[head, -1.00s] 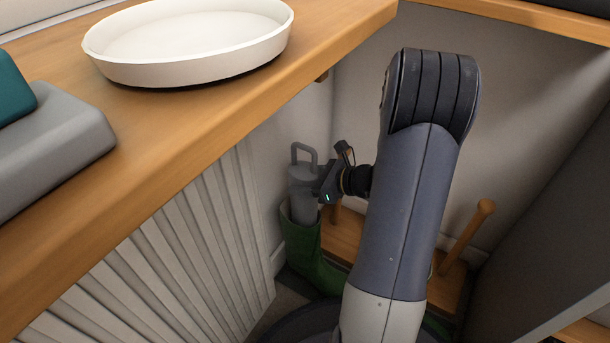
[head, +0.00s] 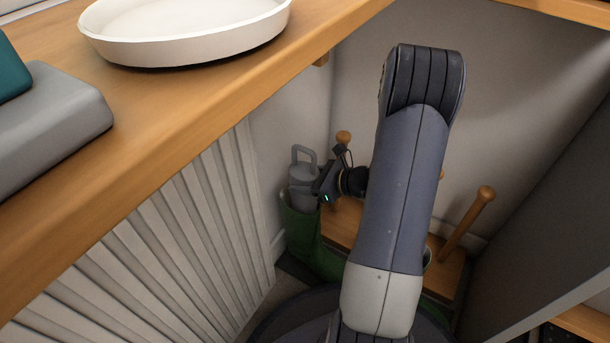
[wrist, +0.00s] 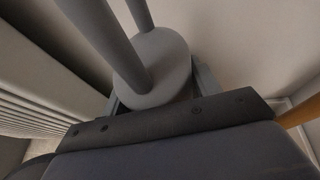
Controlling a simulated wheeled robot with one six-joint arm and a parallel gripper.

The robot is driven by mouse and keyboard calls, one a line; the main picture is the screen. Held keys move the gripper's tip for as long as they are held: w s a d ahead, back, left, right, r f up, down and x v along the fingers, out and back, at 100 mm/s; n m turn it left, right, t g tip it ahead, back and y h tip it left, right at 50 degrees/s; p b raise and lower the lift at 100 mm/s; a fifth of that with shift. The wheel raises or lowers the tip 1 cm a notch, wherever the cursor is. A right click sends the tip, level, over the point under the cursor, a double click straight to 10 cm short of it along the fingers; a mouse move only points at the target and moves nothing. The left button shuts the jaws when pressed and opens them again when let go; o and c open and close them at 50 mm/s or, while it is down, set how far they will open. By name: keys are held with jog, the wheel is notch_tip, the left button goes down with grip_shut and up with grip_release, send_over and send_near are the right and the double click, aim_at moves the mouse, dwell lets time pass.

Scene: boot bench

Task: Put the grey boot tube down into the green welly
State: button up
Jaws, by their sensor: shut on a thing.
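The grey boot tube (head: 303,180) stands upright with its loop handle on top, in the head view. Its lower part is hidden inside the mouth of the green welly (head: 300,228), which stands on the floor by the slatted panel. My gripper (head: 318,186) reaches in from the right and is shut on the tube near its top. In the wrist view the tube's round top (wrist: 155,68) and handle posts fill the upper middle, with my gripper (wrist: 155,95) around it. The welly does not show in the wrist view.
A wooden bench with a slanted peg (head: 468,222) stands right of the welly. A wooden shelf (head: 190,110) carrying a white dish (head: 185,35) and a grey box (head: 55,125) overhangs at the left. The white slatted panel (head: 175,245) is close left of the welly.

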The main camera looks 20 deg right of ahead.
aim_at(314, 172)
jog(key=shift+f, duration=3)
jog(key=o, duration=1)
jog(key=shift+r+p, duration=3.35)
jog(key=shift+r, duration=1.2)
jog(key=shift+f, duration=0.2)
notch_tip(314, 172, down, 9)
jog(key=b, duration=0.6)
jog(key=shift+r+b, duration=0.15)
jog(key=shift+b, duration=0.2)
jog(key=shift+r, duration=0.1)
